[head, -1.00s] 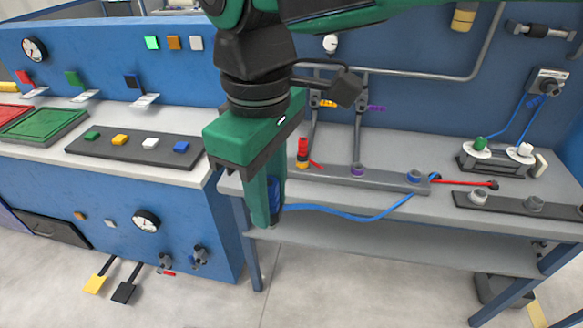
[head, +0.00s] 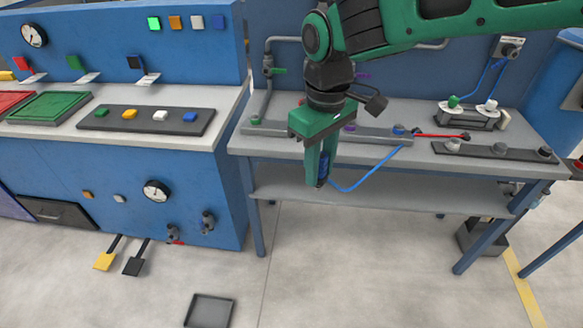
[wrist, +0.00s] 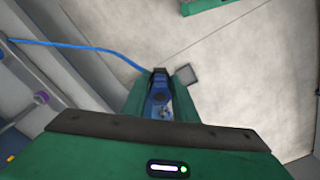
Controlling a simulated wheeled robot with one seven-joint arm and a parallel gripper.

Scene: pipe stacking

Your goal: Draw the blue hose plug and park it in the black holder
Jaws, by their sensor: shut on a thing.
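My gripper (head: 320,184) is shut on the blue hose plug (head: 323,165), held in the air in front of the grey bench. The plug also shows between the fingers in the wrist view (wrist: 158,90). A blue hose (head: 368,176) sags from the plug and runs up right to a blue fitting (head: 398,129) on the grey rail. A dark strip (head: 476,151) with several round holders lies on the bench at right. Its rightmost holder (head: 545,152) looks darkest; I cannot tell surely which is the black one. My gripper is well left of and below it.
A red hose (head: 440,135) lies on the bench between rail and strip. Behind the strip stands a block with a green plug (head: 453,102) and a white plug (head: 491,104). A blue console (head: 110,180) stands at left. A grey tray (head: 209,310) lies on the floor.

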